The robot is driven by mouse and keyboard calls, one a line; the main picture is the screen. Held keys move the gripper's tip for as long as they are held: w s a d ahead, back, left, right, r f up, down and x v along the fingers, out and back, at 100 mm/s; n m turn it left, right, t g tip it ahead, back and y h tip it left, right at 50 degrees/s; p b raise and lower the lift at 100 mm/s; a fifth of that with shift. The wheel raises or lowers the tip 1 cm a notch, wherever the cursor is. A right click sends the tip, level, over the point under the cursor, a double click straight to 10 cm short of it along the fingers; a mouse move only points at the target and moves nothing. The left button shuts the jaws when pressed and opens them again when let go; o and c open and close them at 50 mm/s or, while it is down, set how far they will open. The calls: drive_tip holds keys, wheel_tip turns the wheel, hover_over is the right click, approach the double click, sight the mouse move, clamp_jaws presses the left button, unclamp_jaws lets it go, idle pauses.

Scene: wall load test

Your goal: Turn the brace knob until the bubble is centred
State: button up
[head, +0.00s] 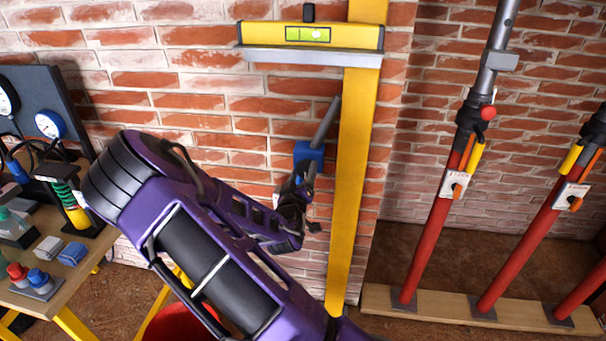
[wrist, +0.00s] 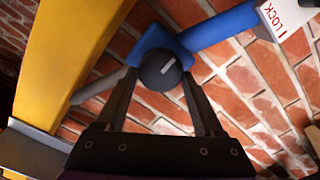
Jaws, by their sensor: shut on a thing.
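A yellow level (head: 350,37) lies on a grey ledge at the top of the yellow post (head: 352,190) in the head view. Its green vial (head: 295,34) shows a pale bubble (head: 316,34) right of the middle. The blue brace body (head: 308,153) sits beside the post with a grey rod rising from it. In the wrist view, the round black brace knob (wrist: 160,71) has a short white mark on its face. My gripper (wrist: 158,80) is shut on the knob, one finger on each side. In the head view my gripper (head: 299,184) hides the knob.
A white tag reading LOCK (wrist: 290,22) is by the blue tube in the wrist view. Red props (head: 437,220) stand at right on a wooden plank (head: 450,308). A bench (head: 60,285) with gauges and small coloured parts is at left. The brick wall is close behind the brace.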

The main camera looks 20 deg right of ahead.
idle(0.5)
drive_tip(key=o, duration=1.4)
drive_tip(key=shift+c, duration=0.2)
drive_tip(key=shift+s, duration=0.1)
drive_tip(key=p+v, duration=0.2)
drive_tip(key=v, duration=1.5)
drive_tip(key=shift+a+p, duration=0.2)
drive_tip(key=shift+p, duration=0.2)
drive_tip(key=shift+s, duration=0.1)
